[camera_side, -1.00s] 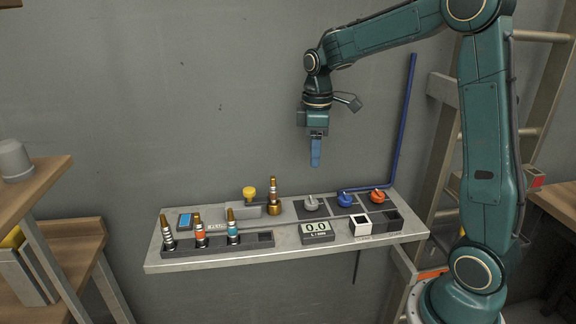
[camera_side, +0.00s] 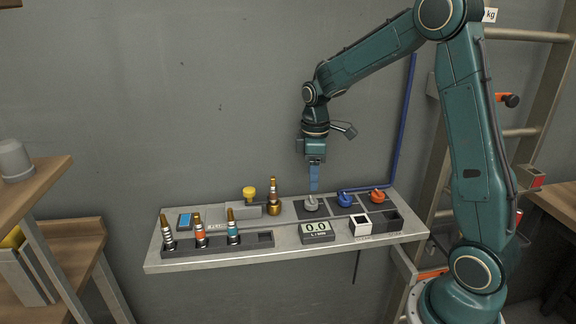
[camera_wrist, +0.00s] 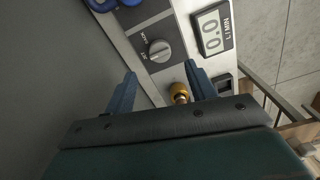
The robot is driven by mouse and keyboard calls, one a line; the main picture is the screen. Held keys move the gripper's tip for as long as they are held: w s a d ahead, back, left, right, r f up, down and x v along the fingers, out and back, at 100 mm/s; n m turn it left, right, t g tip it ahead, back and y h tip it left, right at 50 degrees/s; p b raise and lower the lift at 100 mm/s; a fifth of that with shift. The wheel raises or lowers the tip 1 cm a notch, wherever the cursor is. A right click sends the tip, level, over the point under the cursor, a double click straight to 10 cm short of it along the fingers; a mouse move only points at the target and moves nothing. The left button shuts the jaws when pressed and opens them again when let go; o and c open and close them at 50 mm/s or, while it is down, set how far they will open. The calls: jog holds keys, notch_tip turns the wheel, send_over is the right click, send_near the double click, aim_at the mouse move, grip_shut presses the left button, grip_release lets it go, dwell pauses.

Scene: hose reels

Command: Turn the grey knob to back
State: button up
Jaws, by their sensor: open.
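The grey knob (camera_side: 311,204) sits on a dark square plate on the bench shelf, leftmost of three knobs in the side view. My gripper (camera_side: 314,190) points straight down just above the grey knob.
A blue knob (camera_side: 345,198) and an orange knob (camera_side: 377,195) stand to the right. A display reading 0.0 (camera_side: 317,232) is in front. A brass nozzle (camera_side: 273,197) stands upright close on the left, beside a yellow knob (camera_side: 249,192). Several nozzles stand in a rack (camera_side: 218,246).

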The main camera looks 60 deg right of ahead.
aim_at(312, 199)
notch_tip(312, 199, down, 8)
jog(key=shift+r, duration=0.25)
jog(key=c, duration=1)
